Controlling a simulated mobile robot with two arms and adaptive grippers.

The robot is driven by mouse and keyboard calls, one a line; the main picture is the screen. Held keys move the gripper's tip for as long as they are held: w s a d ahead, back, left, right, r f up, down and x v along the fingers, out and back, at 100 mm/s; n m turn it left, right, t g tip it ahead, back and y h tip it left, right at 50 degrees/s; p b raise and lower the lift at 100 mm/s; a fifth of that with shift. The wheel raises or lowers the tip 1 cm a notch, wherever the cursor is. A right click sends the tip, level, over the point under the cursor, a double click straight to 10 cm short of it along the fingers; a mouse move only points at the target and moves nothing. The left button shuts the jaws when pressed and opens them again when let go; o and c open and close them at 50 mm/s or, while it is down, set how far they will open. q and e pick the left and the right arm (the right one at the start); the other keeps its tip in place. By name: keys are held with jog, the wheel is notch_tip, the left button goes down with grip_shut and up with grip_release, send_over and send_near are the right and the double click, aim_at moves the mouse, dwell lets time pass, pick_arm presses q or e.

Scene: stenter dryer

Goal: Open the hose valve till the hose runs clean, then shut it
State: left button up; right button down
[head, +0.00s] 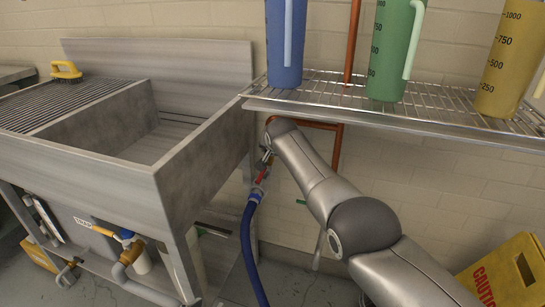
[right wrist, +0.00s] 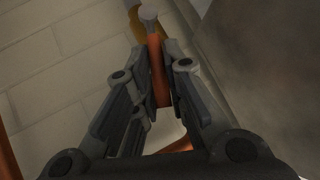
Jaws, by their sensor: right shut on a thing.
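The hose valve with its red handle (head: 261,175) is on the copper pipework beside the sink's right side. The blue hose (head: 249,245) hangs from it toward the floor, and its open end is out of view. My right gripper (head: 266,157) is at the valve, small and partly hidden by my arm. In the right wrist view my right gripper (right wrist: 160,62) is shut on the red handle (right wrist: 158,75), which lies between the two fingers. Whether water runs cannot be seen. My left gripper is not in view.
The steel sink (head: 205,160) stands close on the left. A wire shelf (head: 330,88) above my arm holds a blue jug (head: 285,45), a green jug (head: 388,60) and a yellow jug (head: 508,65). A yellow caution sign (head: 500,275) stands at lower right.

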jog(key=shift+a+r+b, duration=0.1)
jog(key=shift+a+b, duration=0.15)
jog(key=shift+b, duration=1)
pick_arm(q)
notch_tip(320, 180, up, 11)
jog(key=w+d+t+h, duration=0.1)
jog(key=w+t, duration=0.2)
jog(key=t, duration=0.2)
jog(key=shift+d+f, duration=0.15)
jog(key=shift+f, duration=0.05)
pick_arm(e)
jog(key=c, duration=1.5)
grip_release()
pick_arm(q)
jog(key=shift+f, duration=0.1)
